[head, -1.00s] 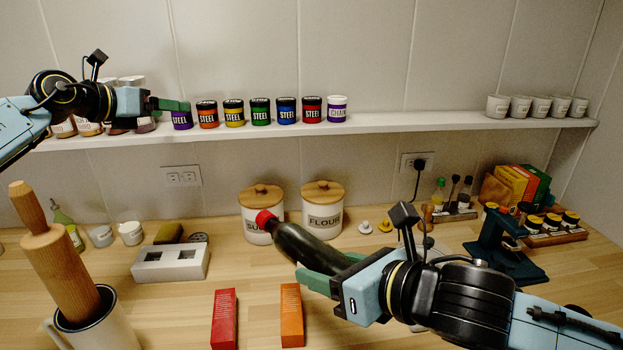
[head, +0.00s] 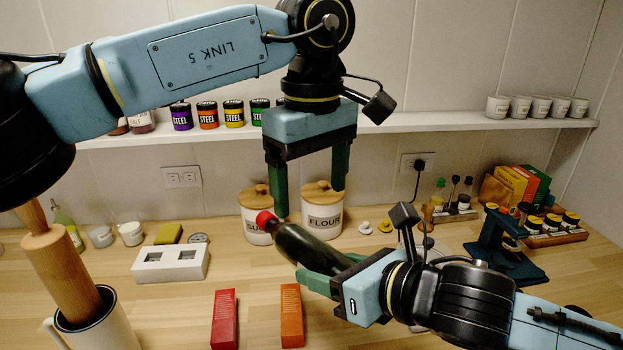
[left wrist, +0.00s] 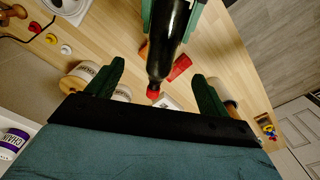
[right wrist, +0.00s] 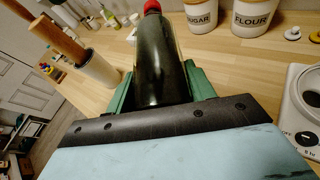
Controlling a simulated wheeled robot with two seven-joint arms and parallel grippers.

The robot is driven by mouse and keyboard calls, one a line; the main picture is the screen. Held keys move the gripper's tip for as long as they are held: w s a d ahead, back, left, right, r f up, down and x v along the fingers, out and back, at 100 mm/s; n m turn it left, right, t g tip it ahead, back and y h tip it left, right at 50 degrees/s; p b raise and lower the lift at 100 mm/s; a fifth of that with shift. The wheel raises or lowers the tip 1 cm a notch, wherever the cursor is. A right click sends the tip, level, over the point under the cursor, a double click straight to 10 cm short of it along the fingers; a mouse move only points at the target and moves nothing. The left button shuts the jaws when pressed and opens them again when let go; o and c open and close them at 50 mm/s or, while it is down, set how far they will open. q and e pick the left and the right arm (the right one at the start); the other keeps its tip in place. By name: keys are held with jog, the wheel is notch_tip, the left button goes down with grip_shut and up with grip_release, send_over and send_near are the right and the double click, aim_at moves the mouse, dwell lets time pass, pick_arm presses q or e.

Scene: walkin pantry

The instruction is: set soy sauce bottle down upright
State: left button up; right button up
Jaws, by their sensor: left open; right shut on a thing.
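The soy sauce bottle (head: 305,246) is dark with a red cap, and lies tilted in my right gripper (head: 325,280), cap pointing up and left in the head view. The right wrist view shows the bottle (right wrist: 160,70) between the green fingers, which are shut on it. My left gripper (head: 312,190) is open and empty, fingers pointing down, above and near the bottle's cap end. In the left wrist view the bottle (left wrist: 172,40) shows ahead of the open fingers, its red cap towards them. The bottle's base is hidden by my right gripper.
Sugar (head: 254,198) and flour (head: 322,212) canisters stand behind the bottle. A red box (head: 225,318) and an orange box (head: 291,315) lie in front. A white block (head: 170,264) and a rolling pin in a crock (head: 98,330) are left. A dark stand (head: 500,250) is right.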

aim_at(312, 238)
pick_arm(q)
notch_tip(312, 238, down, 12)
jog(key=shift+r, duration=0.1)
pick_arm(e)
jog(key=shift+r, duration=0.1)
dwell(0.4)
pick_arm(q)
jog(key=shift+r, duration=0.1)
jog(key=c, duration=1.6)
pick_arm(e)
jog(key=shift+s+a, duration=0.1)
jog(key=shift+a, duration=0.05)
jog(key=o, duration=1.6)
